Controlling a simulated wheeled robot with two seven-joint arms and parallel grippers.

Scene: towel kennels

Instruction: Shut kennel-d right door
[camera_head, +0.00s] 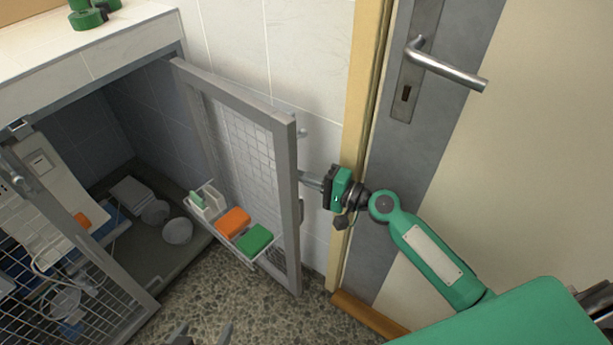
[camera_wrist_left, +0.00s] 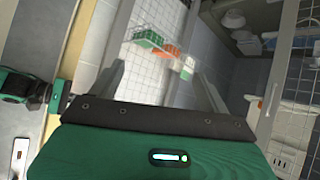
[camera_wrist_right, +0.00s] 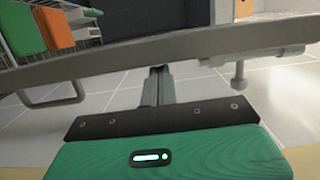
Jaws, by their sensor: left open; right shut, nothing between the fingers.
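The right door (camera_head: 290,215) of the kennel stands swung wide open, a grey frame with mesh. A wire basket on it carries an orange item (camera_head: 233,221) and a green item (camera_head: 255,239). My right gripper (camera_head: 305,180) is shut and empty, its tips at the outer side of the door's free upright. In the right wrist view the closed fingers (camera_wrist_right: 157,80) meet the grey door bar (camera_wrist_right: 110,68); I cannot tell if they touch. My left gripper (camera_head: 200,335) is open and empty, low in front of the kennel. Its fingers (camera_wrist_left: 165,85) show in the left wrist view.
The kennel's interior (camera_head: 140,170) holds bowls and a box. Another mesh door (camera_head: 85,265) with a latch stands at the left. A grey and cream room door (camera_head: 400,150) with a lever handle is beside my right arm. Speckled floor (camera_head: 205,290) is clear below.

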